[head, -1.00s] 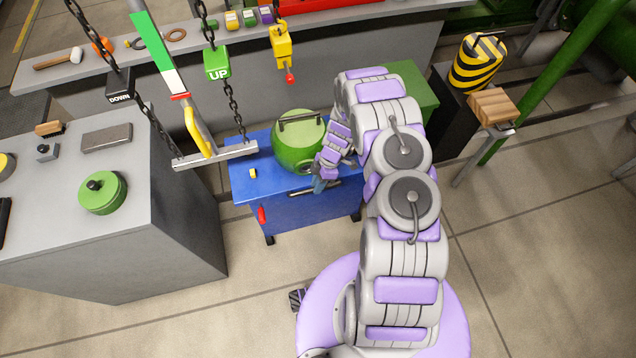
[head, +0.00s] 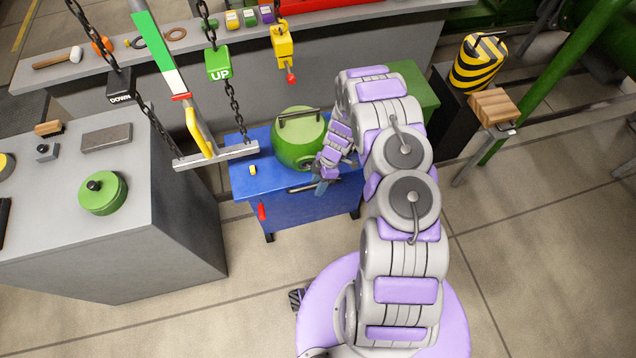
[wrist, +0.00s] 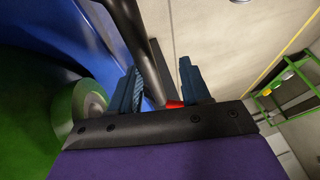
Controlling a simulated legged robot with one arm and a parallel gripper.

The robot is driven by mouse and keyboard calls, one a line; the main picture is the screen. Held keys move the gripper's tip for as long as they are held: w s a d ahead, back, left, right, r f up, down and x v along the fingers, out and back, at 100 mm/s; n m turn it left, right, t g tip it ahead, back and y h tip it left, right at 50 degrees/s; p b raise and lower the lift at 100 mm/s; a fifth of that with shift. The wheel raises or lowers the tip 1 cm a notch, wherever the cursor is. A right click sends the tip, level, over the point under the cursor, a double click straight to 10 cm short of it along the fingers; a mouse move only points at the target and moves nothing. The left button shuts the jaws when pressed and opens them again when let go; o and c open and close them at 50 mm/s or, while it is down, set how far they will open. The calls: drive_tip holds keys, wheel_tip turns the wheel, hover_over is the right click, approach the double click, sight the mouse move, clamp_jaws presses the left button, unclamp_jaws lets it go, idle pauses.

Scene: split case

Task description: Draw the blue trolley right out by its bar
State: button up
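The blue trolley (head: 290,212) stands on the floor in front of the grey bench, with a round green vessel (head: 299,150) on top. Its dark bar (head: 301,188) runs along the front edge and is partly hidden by my gripper. My gripper (head: 322,187) is at the right part of the bar. In the wrist view the bar (wrist: 132,30) passes between the two blue fingers of my gripper (wrist: 162,88). The fingers stand apart, with the bar nearer the left one; contact is unclear. A small red part (wrist: 174,104) shows behind the fingers.
A grey cabinet (head: 190,225) stands left of the trolley. A hanging metal beam (head: 215,155) on chains is above the trolley's left end. A green box (head: 415,90) and a black-and-yellow striped drum (head: 478,62) are at the right.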

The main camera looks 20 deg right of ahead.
drive_tip(key=p+v, duration=0.2)
drive_tip(key=v, duration=1.5)
drive_tip(key=shift+p, duration=0.3)
drive_tip(key=shift+w, duration=0.1)
